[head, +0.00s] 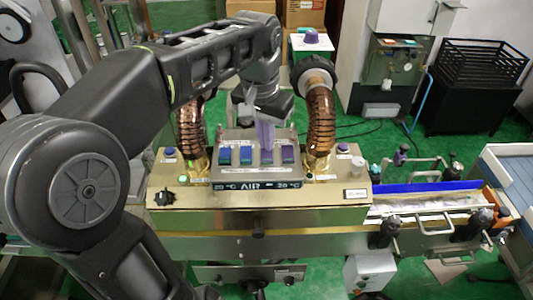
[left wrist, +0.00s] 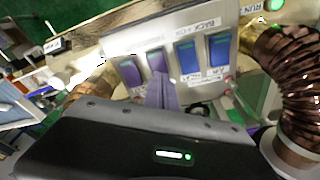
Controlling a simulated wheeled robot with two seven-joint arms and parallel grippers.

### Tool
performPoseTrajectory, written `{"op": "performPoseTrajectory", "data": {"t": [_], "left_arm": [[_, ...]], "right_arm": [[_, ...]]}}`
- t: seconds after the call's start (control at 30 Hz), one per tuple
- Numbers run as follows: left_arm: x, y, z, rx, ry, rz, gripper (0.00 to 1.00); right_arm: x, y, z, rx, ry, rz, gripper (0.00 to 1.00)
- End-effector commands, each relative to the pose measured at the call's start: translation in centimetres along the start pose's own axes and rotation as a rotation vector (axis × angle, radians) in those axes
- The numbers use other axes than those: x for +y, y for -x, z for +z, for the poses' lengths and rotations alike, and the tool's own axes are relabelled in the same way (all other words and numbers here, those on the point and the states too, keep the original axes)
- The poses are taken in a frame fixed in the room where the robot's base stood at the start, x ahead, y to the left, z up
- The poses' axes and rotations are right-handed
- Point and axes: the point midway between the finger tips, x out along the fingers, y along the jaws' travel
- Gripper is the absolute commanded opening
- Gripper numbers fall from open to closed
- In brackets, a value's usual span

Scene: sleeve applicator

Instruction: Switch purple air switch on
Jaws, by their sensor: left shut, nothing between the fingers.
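A tilted grey switch panel (head: 211,170) stands on the brass-coloured machine, with two blue and two purple rocker switches. The inner purple switch (head: 266,157) is just below my left gripper (head: 265,138) in the head view. The outer purple switch (head: 287,154) is to its right. In the left wrist view the inner purple switch (left wrist: 157,60) and outer purple switch (left wrist: 130,73) are at the panel's left. The shut, empty fingertips (left wrist: 158,77) reach the inner switch's lower edge; I cannot tell whether they touch. Switch positions and small labels are unclear. My right gripper is out of view.
Two ribbed copper hoses (head: 320,120) flank the panel. Blue switches (left wrist: 188,56) sit beside the purple ones. A display (head: 257,185) reading "AIR" is at the panel's front. A black knob (head: 164,196) and a conveyor with a blue rail (head: 425,187) lie to either side.

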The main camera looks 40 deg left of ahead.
Motion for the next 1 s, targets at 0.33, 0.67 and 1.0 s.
{"op": "performPoseTrajectory", "data": {"t": [0.33,0.67,1.0], "left_arm": [[0.0,-0.2,0.1,-0.001,0.0,0.0,0.0],[0.0,2.3,-0.3,-0.001,-0.001,0.0,0.0],[0.0,4.8,-0.8,0.001,-0.001,0.0,0.0]], "right_arm": [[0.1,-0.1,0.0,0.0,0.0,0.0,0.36],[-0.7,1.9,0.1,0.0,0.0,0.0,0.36],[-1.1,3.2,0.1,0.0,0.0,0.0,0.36]]}}
